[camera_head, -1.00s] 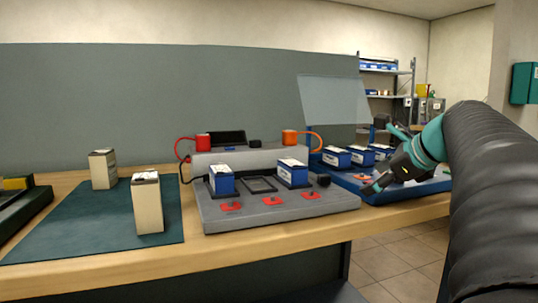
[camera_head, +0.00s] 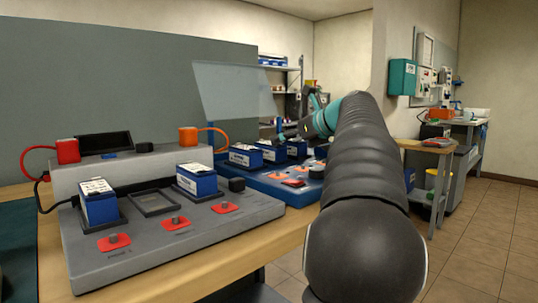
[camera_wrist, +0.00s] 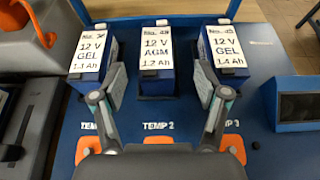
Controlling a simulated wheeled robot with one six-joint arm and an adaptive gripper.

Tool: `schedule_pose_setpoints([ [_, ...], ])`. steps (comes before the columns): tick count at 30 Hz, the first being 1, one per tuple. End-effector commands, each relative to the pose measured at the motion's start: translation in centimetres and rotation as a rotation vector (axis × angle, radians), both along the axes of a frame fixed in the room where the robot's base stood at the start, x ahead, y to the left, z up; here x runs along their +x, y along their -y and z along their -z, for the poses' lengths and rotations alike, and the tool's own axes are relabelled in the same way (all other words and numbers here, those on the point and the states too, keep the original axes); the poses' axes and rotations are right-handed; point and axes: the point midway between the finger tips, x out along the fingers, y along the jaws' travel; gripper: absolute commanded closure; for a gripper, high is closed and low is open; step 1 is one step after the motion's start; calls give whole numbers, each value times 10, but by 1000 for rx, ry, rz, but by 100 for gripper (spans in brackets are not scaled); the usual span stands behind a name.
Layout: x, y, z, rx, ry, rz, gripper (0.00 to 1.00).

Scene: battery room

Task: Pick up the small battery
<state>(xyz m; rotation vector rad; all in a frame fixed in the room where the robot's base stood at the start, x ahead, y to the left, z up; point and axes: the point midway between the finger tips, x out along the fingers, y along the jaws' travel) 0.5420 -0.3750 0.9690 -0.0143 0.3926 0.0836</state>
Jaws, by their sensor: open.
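Three blue batteries with white labels stand in a row in a blue unit in the wrist view: a left GEL battery (camera_wrist: 92,62), a middle AGM battery (camera_wrist: 156,62) and a right GEL battery (camera_wrist: 225,60). They look alike in size. My gripper (camera_wrist: 160,88) is open and empty above the unit. Its fingers point toward the row, one on each side of the middle battery in the picture; I see no clear contact. In the head view the row's left battery (camera_head: 245,156) shows, with my gripper (camera_head: 279,130) above and behind the row, partly unclear.
A grey charger (camera_head: 215,222) with two more blue batteries, a left one (camera_head: 98,203) and a right one (camera_head: 196,179), stands left of the blue unit (camera_head: 290,192). A clear raised panel (camera_head: 235,92) stands behind. A dark screen block (camera_wrist: 298,103) sits right of the row.

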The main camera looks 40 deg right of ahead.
Motion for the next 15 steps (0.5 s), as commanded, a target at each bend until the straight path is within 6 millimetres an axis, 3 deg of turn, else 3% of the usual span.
schedule_pose_setpoints([
  [15,40,-7,17,-1,-1,-3,26],
])
